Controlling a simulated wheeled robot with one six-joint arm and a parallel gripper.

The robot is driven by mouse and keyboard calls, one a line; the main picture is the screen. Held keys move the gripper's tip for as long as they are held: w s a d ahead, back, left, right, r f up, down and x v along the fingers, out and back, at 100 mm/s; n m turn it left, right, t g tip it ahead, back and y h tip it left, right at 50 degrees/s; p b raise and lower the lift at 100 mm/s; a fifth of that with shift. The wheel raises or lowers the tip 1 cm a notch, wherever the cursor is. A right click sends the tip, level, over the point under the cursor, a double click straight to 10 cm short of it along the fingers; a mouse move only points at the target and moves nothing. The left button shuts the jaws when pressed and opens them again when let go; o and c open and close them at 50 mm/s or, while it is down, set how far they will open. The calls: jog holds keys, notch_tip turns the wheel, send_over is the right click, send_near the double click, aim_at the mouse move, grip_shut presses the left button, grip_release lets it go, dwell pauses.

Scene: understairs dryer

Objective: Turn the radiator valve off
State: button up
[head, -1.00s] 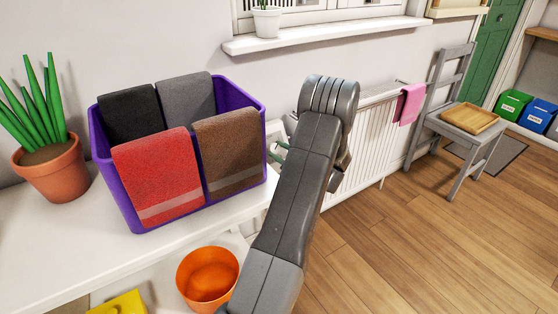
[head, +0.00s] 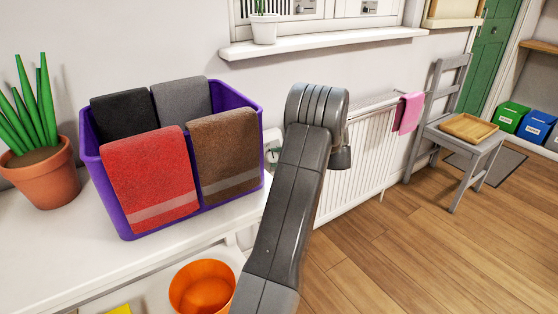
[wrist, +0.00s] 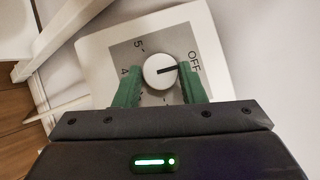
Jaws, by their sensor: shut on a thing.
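The radiator valve is a round white knob (wrist: 159,73) with a black pointer mark, set on a grey and white dial plate (wrist: 122,52). The plate bears the printed word OFF on the right and numbers on the left. The pointer faces right, towards the lower part of the OFF lettering. My gripper (wrist: 160,68) has its two green fingers on either side of the knob and is shut on it. In the head view my arm hides most of the valve area; an edge of the plate (head: 272,138) shows beside the purple bin.
A white radiator (head: 352,150) with a pink cloth (head: 408,112) stands right of my arm. A purple bin of towels (head: 125,215) and a potted plant (head: 45,178) sit on the white counter (head: 85,250). A grey chair (head: 462,140) stands on open wooden floor.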

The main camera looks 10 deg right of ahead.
jog(key=shift+n, duration=0.4)
jog(key=o, duration=1)
jog(key=p+v, duration=0.3)
jog(key=v, duration=1)
jog(key=shift+d+r, duration=0.25)
jog(key=shift+d, duration=0.05)
jog(key=shift+s, duration=0.1)
